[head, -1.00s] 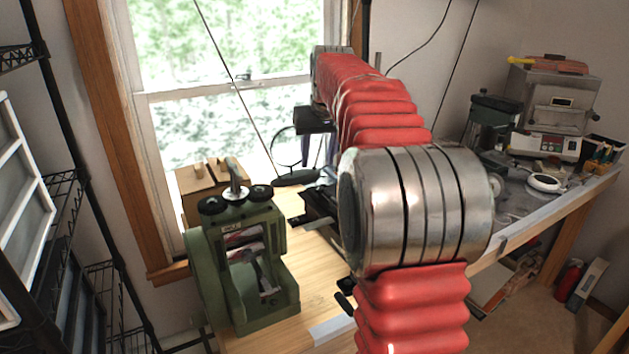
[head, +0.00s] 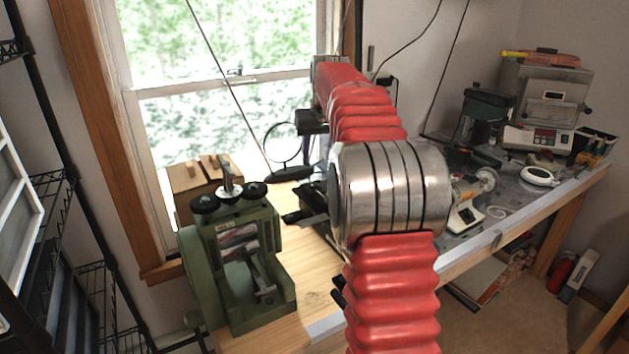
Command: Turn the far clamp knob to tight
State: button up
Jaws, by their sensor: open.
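My gripper (head: 311,152) is small and dark, below the far end of my arm, in front of the window. Its fingers look apart, with nothing visible between them. A dark bench device (head: 312,208) with a black handle-like part (head: 291,174) lies below it, partly hidden by my arm. A green rolling mill (head: 240,270) stands upright on the wooden bench at the left. It has two black round knobs on top, the left one (head: 204,204) and the right one (head: 255,190). I cannot tell which part is the far clamp knob. My gripper appears apart from all of these.
A wooden block box (head: 200,180) stands behind the mill by the window. A wire shelf (head: 50,190) is at the left. Bare bench wood (head: 308,270) shows right of the mill.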

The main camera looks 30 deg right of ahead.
aim_at(313, 184)
jog(key=x, duration=1.1)
jog(key=shift+s, duration=0.1)
jog(key=shift+c, duration=0.5)
jog(key=c, duration=0.9)
